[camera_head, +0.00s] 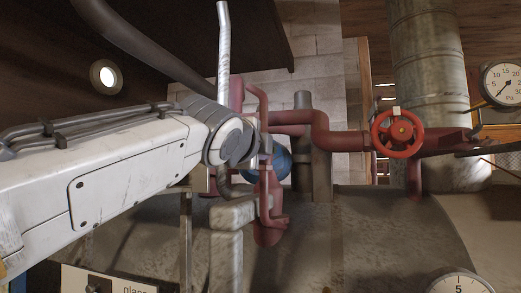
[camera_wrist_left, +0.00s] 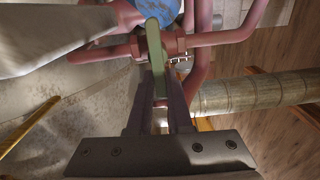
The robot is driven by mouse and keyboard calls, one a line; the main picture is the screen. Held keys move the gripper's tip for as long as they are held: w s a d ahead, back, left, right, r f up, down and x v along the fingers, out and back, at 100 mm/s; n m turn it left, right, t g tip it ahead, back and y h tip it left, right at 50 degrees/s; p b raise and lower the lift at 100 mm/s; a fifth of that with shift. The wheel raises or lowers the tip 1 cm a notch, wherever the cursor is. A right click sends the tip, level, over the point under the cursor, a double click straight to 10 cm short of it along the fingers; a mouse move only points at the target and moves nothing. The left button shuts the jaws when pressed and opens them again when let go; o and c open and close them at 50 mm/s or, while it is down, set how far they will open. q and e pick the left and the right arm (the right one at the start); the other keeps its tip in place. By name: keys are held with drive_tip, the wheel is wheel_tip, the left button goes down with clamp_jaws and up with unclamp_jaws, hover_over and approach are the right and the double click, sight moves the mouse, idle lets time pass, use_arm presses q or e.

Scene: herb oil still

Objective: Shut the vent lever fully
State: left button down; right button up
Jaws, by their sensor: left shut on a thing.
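The vent lever appears as a flat green handle (camera_wrist_left: 154,48) in the left wrist view, running from a red valve body (camera_wrist_left: 165,46) toward the camera. My left gripper (camera_wrist_left: 157,88) has a finger on each side of the handle and is shut on it. In the head view my left arm comes in from the left and its wrist ends at the red pipework (camera_head: 265,205). My wrist hides the lever and fingers there, so the lever's angle is hard to tell. My right gripper is not in view.
A blue round thing (camera_head: 277,165) sits right behind the pipework. A red handwheel (camera_head: 397,131) is on the pipe to the right, before a large metal column (camera_head: 430,65). A pressure gauge (camera_head: 505,84) is at far right; another dial (camera_head: 459,285) is at the bottom.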

use_arm(q)
drive_tip(key=shift+f, duration=0.15)
drive_tip(key=c, duration=0.8)
unclamp_jaws()
drive_tip(key=shift+c, duration=0.2)
drive_tip(key=shift+s, duration=0.1)
drive_tip(key=b+v, duration=0.4)
drive_tip(key=v, duration=0.6)
drive_tip(key=shift+b, duration=0.4)
drive_tip(key=shift+s, duration=0.1)
